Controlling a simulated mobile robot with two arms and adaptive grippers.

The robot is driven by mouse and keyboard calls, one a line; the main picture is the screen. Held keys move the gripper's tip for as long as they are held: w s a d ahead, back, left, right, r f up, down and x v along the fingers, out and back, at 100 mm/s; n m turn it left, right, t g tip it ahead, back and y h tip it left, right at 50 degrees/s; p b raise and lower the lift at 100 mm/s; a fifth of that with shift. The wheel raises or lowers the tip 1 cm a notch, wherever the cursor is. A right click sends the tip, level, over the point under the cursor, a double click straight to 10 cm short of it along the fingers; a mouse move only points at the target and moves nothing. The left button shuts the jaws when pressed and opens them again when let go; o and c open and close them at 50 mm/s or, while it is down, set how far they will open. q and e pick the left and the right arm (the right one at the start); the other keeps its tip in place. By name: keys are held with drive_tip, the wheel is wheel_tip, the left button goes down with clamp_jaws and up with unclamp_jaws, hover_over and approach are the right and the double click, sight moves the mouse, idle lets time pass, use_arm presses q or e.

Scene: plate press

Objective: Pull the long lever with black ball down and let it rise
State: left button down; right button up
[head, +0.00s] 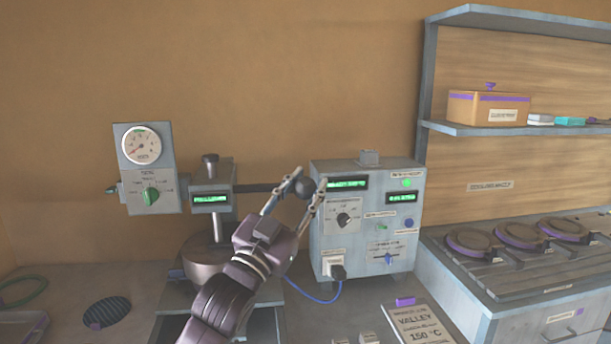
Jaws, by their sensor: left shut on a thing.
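The long lever (258,188) sticks out to the right from the head of the press (212,182), roughly level. Its black ball (305,188) is at the right end. My left gripper (307,182) comes up from below, with one finger on each side of the ball, and is shut on it. The ball is partly covered by the fingers. The press column runs down to a round metal body (207,262), partly hidden by my left arm. My right gripper is not in view.
A control box (366,220) with green displays and knobs stands close to the right of my left gripper. A gauge panel (147,168) is left of the press. A blue cable (315,298), a label card (422,328) and a dark round pad (107,312) lie on the bench.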

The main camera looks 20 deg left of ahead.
use_arm(q)
wheel_tip(320, 180, down, 6)
drive_tip(key=s+b, duration=0.1)
drive_tip(key=b, duration=0.1)
drive_tip(key=shift+s+d+b, duration=0.2)
drive_tip(key=shift+d+b, duration=0.1)
drive_tip(key=shift+d, duration=0.05)
drive_tip(key=c, duration=1.4)
unclamp_jaws()
drive_tip(key=shift+s, duration=0.15)
drive_tip(key=shift+c, duration=0.2)
drive_tip(key=shift+f, duration=0.1)
drive_tip(key=shift+f, duration=0.15)
drive_tip(key=v, duration=1.2)
